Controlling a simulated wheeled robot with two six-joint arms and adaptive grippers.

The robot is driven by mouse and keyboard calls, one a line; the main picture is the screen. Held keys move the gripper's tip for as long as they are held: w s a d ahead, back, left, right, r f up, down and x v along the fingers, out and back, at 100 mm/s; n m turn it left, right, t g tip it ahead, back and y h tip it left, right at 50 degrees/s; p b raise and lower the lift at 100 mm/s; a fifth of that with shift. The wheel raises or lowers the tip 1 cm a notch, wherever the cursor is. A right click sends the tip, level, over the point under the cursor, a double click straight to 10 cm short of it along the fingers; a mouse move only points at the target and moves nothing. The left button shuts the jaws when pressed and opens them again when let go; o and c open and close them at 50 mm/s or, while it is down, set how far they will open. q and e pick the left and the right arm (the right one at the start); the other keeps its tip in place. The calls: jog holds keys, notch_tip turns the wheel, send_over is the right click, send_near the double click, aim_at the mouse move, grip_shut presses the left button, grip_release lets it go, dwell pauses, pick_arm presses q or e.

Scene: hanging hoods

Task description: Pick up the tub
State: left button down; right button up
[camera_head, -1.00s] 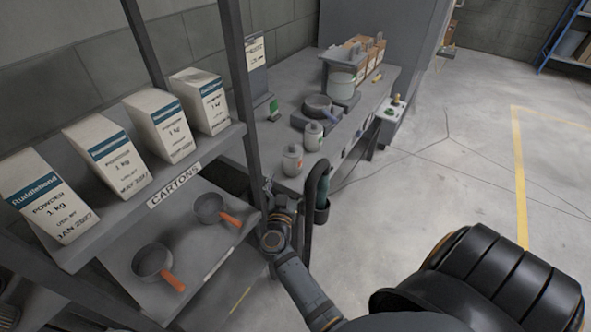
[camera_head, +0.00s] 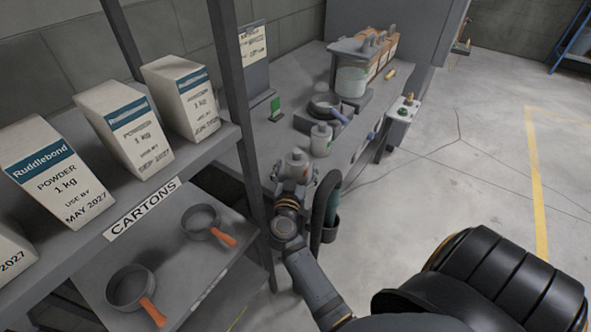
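A small pale tub (camera_head: 297,163) with a knobbed lid stands near the front left edge of the grey bench (camera_head: 262,150). A second, similar tub (camera_head: 321,141) with a green mark stands just behind it to the right. My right gripper (camera_head: 294,176) is in front of the nearer tub, with its fingers spread and reaching toward the tub's lower sides. It hides the tub's lower part. I cannot tell whether the fingers touch it. My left gripper is not in view.
A grey shelf rack with white powder cartons (camera_head: 125,130) and two orange-handled pans (camera_head: 205,223) stands close on the left; its post (camera_head: 243,110) is near my arm. A dark hose or holder (camera_head: 325,212) hangs at the bench front. Clear floor lies right.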

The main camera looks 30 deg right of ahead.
jog(key=shift+s+r, duration=0.25)
jog(key=shift+r, duration=0.05)
jog(key=shift+s+a+r, duration=0.2)
jog(key=shift+a, duration=0.05)
jog(key=shift+c, duration=1.6)
jog(key=shift+w+f, duration=0.15)
jog(key=shift+c, duration=1.1)
jog(key=shift+d, duration=0.1)
jog(key=shift+c, duration=2.4)
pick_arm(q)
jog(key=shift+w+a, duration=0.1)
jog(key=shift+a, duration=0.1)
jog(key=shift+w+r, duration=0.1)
